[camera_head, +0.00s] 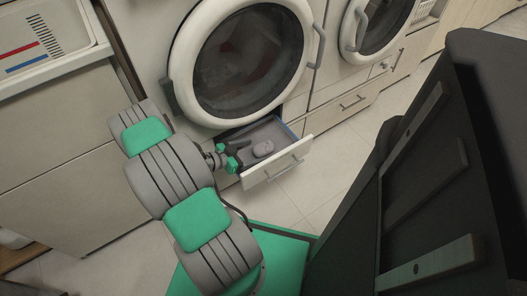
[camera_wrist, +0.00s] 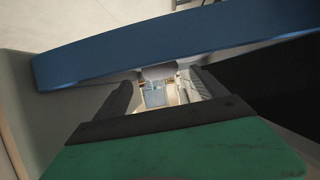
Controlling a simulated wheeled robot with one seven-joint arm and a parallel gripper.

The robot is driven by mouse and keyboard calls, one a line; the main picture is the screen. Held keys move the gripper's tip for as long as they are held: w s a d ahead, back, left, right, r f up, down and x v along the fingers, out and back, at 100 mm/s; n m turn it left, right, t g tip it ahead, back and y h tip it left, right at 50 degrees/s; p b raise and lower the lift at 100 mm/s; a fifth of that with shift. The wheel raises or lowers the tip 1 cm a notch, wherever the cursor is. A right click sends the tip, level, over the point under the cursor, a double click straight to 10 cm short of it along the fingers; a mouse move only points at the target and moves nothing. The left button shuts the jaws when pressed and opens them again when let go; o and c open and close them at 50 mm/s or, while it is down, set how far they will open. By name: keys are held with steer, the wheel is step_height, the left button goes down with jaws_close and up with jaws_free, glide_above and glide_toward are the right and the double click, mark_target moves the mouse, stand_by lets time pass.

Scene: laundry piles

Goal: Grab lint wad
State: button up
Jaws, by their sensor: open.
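The lint wad (camera_head: 263,148) is a small grey rounded lump lying in the open drawer (camera_head: 276,172) under the left washing machine. My gripper (camera_head: 246,153) is at the drawer's left side, with its dark fingers just left of the lump. In the wrist view my gripper (camera_wrist: 160,82) has its two fingers spread apart. A greyish shape (camera_wrist: 158,72) shows beyond the fingertips below a blue band (camera_wrist: 180,48); I cannot tell whether it is the wad. Contact with the wad cannot be seen.
The left washing machine (camera_head: 247,60) has its round door closed right above the drawer. A second machine (camera_head: 380,25) stands to the right. A large black object (camera_head: 440,170) fills the right side. Tiled floor (camera_head: 325,165) is clear in front of the drawer.

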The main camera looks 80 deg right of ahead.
mark_target(256, 150)
steer(key=b+x, duration=0.1)
steer(key=x, duration=0.3)
steer(key=shift+d, duration=0.15)
steer(key=shift+c, duration=0.3)
steer(key=c, duration=1.3)
